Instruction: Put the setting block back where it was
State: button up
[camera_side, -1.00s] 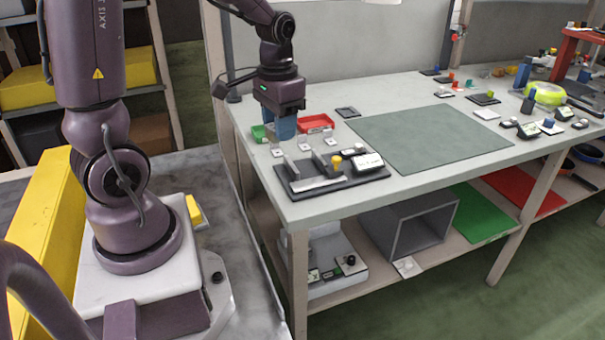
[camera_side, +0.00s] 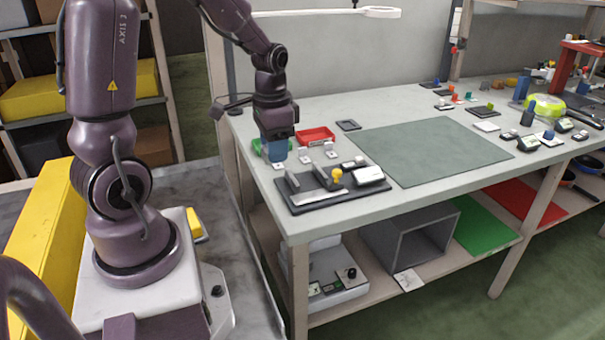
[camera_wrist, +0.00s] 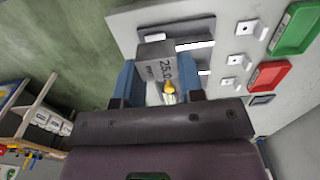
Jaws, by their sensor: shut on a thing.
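In the wrist view my gripper (camera_wrist: 159,80) has its two blue fingers shut on a grey block marked 25.0, which I take as the setting block (camera_wrist: 155,64). In the side view my gripper (camera_side: 274,150) points down above the table's left end, behind the dark fixture plate (camera_side: 312,207); the block cannot be made out there. The plate carries grey uprights, a light bar and a yellow knob (camera_side: 337,173). The plate shows partly beyond the block in the wrist view. I cannot tell whether the block touches anything below it.
Several small white stands (camera_side: 304,158) are near the gripper. A green tray (camera_side: 257,146) is close behind it, and a red tray (camera_side: 316,134) is to its right. A small dark tray (camera_side: 348,125) lies farther right. The green-grey mat (camera_side: 430,150) is clear.

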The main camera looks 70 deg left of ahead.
jog(key=w+a+f, duration=0.2)
jog(key=w, duration=0.2)
send_over(303, 183)
jog(key=f, duration=0.5)
jog(key=shift+s+d, duration=0.2)
jog(key=shift+s, duration=0.05)
jog(key=shift+w+a+f, duration=0.1)
jog(key=shift+w+f, duration=0.05)
jog(key=shift+f, duration=0.7)
jog(key=shift+w+a+f, duration=0.1)
jog(key=shift+w+f, duration=0.05)
jog(key=shift+f, duration=0.7)
jog(key=shift+f, duration=0.25)
jog(key=o, duration=1.1)
jog(key=shift+c, duration=0.2)
jog(key=shift+r, duration=0.1)
